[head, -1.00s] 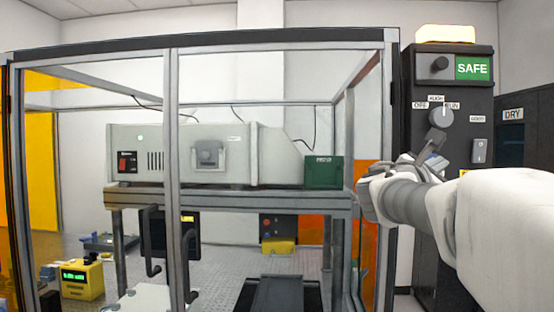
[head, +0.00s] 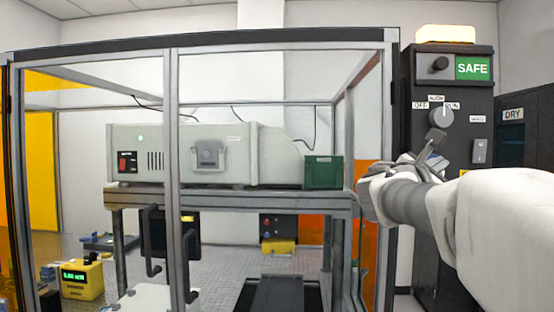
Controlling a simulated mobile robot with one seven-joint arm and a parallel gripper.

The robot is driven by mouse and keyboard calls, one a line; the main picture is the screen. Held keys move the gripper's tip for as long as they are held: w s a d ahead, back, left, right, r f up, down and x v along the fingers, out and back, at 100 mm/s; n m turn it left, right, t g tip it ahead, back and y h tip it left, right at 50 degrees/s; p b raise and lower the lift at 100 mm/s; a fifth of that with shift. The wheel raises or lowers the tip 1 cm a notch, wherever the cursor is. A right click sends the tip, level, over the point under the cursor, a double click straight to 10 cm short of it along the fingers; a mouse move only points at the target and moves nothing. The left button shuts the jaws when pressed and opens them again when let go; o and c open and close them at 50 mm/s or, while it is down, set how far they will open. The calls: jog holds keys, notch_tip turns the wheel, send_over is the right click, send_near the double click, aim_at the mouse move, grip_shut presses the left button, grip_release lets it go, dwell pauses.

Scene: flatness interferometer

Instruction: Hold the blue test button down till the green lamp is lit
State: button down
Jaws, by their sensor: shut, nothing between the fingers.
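My gripper (head: 437,139) is at the dark control cabinet (head: 409,220) on the right, its dark fingertips shut and just below the grey rotary knob (head: 440,118). I cannot tell whether the tips touch the panel. No blue test button can be made out; the gripper and wrist cover part of the panel. No lit green lamp can be made out on the panel near the gripper. A green SAFE sign (head: 472,69) shows at the cabinet's top.
A grey switch (head: 480,151) is right of the gripper. An amber beacon (head: 445,34) glows on top of the cabinet. The metal enclosure frame (head: 173,235) stands to the left, around the bench (head: 230,198). A yellow meter (head: 82,280) is at the lower left.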

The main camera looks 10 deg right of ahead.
jog(key=shift+w, duration=0.1)
jog(key=shift+w+d, duration=0.1)
jog(key=shift+w, duration=0.2)
jog(key=shift+w, duration=0.4)
dwell(2.4)
jog(key=shift+s, duration=0.15)
dwell(0.8)
jog(key=shift+s+b, duration=0.55)
jog(key=shift+s, duration=0.1)
jog(key=s+b, duration=0.1)
jog(key=s, duration=0.1)
jog(key=s+a, duration=0.1)
jog(key=s, duration=0.2)
jog(key=shift+a+b, duration=0.2)
jog(key=shift+b, duration=0.2)
jog(key=shift+f, duration=0.1)
